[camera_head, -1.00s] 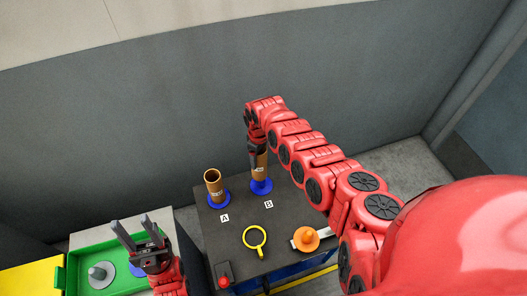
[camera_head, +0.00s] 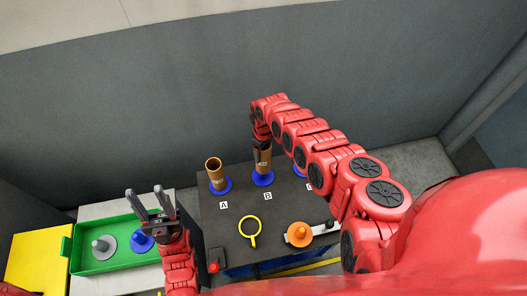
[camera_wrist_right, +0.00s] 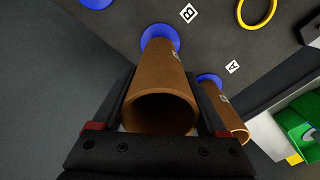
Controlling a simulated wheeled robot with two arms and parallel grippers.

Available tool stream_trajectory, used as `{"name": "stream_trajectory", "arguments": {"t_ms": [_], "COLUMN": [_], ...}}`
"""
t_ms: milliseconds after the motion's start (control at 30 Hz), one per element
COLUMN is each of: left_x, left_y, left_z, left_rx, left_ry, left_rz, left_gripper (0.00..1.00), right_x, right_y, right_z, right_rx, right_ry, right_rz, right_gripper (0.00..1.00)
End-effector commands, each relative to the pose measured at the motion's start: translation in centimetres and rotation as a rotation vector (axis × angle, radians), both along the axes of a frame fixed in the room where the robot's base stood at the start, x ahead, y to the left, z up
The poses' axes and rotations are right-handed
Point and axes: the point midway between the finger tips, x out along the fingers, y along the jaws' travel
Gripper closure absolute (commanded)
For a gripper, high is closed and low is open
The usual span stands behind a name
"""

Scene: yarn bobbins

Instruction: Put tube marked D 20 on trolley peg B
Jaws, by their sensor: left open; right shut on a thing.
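A brown tube (camera_head: 263,160) stands upright over the blue base of trolley peg B (camera_head: 263,179), behind the B label. My right gripper (camera_head: 262,147) is shut on its upper part. In the right wrist view the same tube (camera_wrist_right: 160,85) sits between the fingers, its open end toward the camera and its far end at the blue disc (camera_wrist_right: 160,38). Any mark on it is too small to read. A second brown tube (camera_head: 215,172) stands on peg A's blue base (camera_head: 221,186). My left gripper (camera_head: 150,197) is open and empty, above the green tray.
A third blue base (camera_head: 299,170) is partly behind my right arm. The green tray (camera_head: 85,265) holds grey and blue pegged discs.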

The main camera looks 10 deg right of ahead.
Motion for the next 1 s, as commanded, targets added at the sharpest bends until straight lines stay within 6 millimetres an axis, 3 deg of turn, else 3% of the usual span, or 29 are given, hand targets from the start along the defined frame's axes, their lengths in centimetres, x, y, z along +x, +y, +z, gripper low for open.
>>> {"name": "stream_trajectory", "arguments": {"t_ms": [700,1000], "left_x": [0.0,0.0], "left_y": [0.0,0.0], "left_z": [-5.5,-6.5], "left_rx": [0.0,0.0], "left_ry": [0.0,0.0], "left_rz": [0.0,0.0], "left_gripper": [0.5,0.5], "right_x": [0.0,0.0], "right_y": [0.0,0.0], "right_z": [-5.8,-6.8], "right_rx": [0.0,0.0], "right_ry": [0.0,-0.001], "right_rz": [0.001,0.0], "right_gripper": [0.8,0.8]}}
